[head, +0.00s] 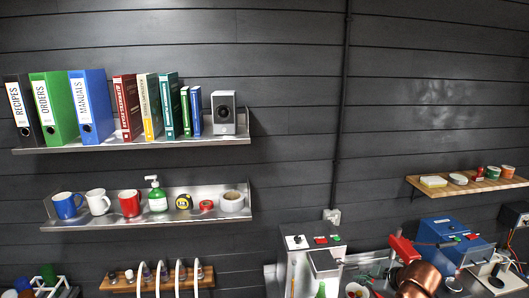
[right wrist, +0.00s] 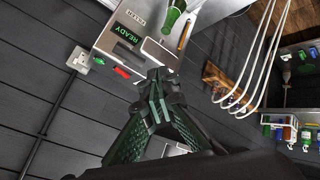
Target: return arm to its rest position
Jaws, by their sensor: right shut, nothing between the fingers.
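My right gripper (right wrist: 158,78) shows in the right wrist view, its dark, ribbed fingers brought together at the tips with nothing between them. The tips appear in front of a pale machine (right wrist: 108,38) with a lit green READY display; I cannot tell the gap between them. The same machine (head: 297,268) stands at the bottom middle of the head view. I cannot make out either gripper clearly in the head view. My left gripper is not in view.
An upper shelf (head: 60,147) holds binders, books and a speaker. A lower shelf (head: 100,221) holds mugs and a green bottle. White hoses (head: 180,275) hang below. At right are a copper vessel (head: 418,277), a blue box (head: 440,230) and a wooden shelf (head: 470,187).

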